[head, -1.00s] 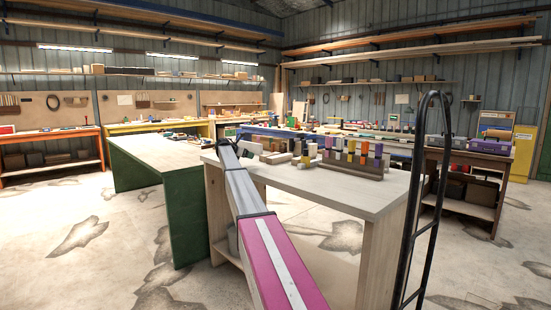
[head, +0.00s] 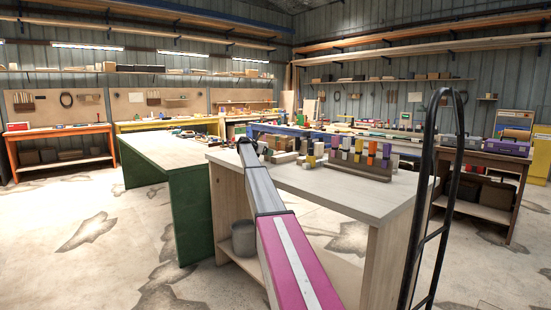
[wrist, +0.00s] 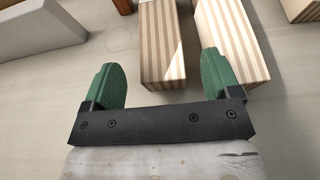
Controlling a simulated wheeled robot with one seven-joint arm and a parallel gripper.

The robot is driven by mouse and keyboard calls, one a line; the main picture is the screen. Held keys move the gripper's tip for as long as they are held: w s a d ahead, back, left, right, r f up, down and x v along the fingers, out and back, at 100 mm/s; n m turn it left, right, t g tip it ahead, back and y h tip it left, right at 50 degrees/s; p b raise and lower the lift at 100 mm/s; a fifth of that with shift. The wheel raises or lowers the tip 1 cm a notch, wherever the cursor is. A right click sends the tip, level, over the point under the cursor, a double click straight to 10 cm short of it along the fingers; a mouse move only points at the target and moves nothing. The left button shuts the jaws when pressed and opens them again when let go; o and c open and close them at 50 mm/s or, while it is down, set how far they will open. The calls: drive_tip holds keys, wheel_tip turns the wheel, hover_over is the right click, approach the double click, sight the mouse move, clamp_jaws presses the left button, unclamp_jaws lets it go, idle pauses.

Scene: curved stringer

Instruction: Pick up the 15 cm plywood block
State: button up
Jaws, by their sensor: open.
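In the wrist view two striped plywood blocks lie side by side on the pale bench top. The left plywood block (wrist: 162,45) is just ahead of the gap between my fingers, its near end close to the fingertips. The right plywood block (wrist: 232,42) reaches down beside my right finger; I cannot tell whether they touch. Their far ends are cut off, so I cannot tell which is 15 cm. My gripper (wrist: 164,78) is open and empty, with green pads. In the head view my arm hides much of that spot on the pale bench (head: 345,190).
A white block (wrist: 38,28) lies left of my gripper in the wrist view. In the head view a rack of coloured pieces (head: 358,160) stands on the bench to the right. A green-sided bench (head: 190,215) stands to the left. A black tubular frame (head: 421,200) rises at right.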

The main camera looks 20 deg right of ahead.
drive_tip(key=x, duration=0.4)
drive_tip(key=shift+d+f, duration=0.15)
drive_tip(key=shift+f, duration=0.2)
drive_tip(key=shift+c, duration=0.3)
drive_tip(key=c, duration=1)
drive_tip(key=shift+r, duration=0.1)
